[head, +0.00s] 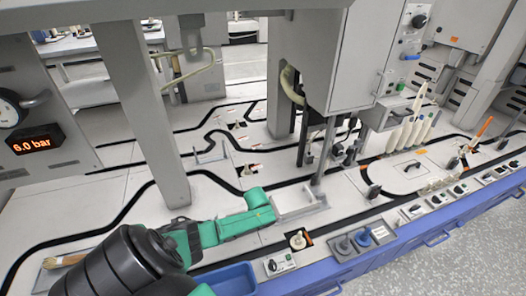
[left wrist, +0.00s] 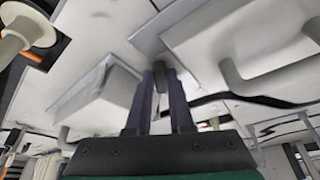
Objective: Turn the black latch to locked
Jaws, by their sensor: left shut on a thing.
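My left arm comes in from the lower left in the head view, and its green end covers the left gripper (head: 272,203) beside a pale raised box. In the left wrist view the left gripper (left wrist: 162,80) has its two dark fingers close together around a small dark piece, which looks like the black latch (left wrist: 159,73). Only a little of the latch shows between the fingertips, so its turn angle cannot be told. In the head view the latch is hidden by the hand. My right gripper is in neither view.
The pale box (head: 300,203) stands just right of the hand. A grey post (head: 150,110) rises behind my arm. In front are a white knob (head: 298,240), a blue knob (head: 363,238) and a blue bin (head: 232,280). A grey cabinet (head: 335,60) hangs above.

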